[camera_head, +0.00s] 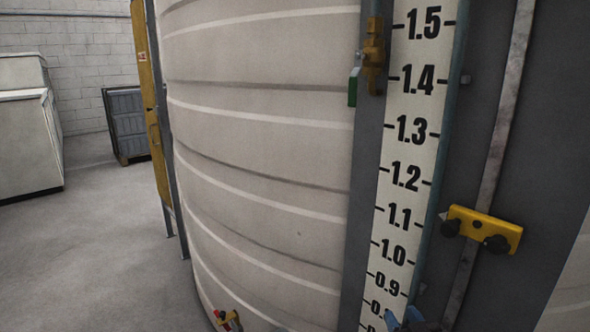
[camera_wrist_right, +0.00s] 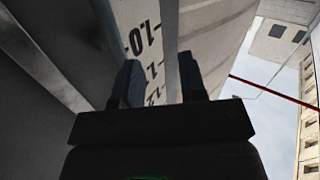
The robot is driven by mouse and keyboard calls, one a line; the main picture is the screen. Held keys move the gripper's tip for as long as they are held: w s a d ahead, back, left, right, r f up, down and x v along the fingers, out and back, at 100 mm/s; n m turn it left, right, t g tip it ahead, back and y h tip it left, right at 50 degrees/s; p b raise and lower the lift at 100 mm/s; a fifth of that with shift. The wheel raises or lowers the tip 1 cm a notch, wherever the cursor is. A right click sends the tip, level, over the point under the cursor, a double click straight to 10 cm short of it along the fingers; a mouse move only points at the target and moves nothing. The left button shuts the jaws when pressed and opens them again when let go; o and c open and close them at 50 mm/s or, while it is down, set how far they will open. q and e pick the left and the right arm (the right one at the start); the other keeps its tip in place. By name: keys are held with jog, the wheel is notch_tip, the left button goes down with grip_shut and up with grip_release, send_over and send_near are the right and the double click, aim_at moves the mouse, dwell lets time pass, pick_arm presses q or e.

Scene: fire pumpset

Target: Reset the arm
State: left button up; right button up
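My right gripper (camera_head: 405,321) shows only as blue fingertips at the bottom edge of the head view, in front of the low end of the white level scale (camera_head: 408,130). In the right wrist view, its two dark fingers (camera_wrist_right: 160,82) stand apart with nothing held between them. The scale, with its black numbers, shows beyond the fingers in that view. The distance between the fingers and the scale is hard to tell. The rest of my right arm is hidden below the head view. My left gripper is not in view.
A large ribbed beige tank (camera_head: 260,130) fills the middle. A brass valve with a green handle (camera_head: 373,60) is beside the scale. A yellow bracket (camera_head: 483,230) sits on a pipe at right. A red-and-yellow fitting (camera_head: 227,320) is low down. Open floor (camera_head: 90,260) lies left.

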jog(key=s+d+f+g+h, duration=0.1)
jog(key=s+d+f+g, duration=0.2)
jog(key=s+f, duration=0.7)
jog(key=s+d+f+m+g+h, duration=0.1)
jog(key=s+d+f+g, duration=0.2)
jog(key=s+f, duration=0.8)
jog(key=s, duration=0.3)
jog(key=shift+s, duration=0.35)
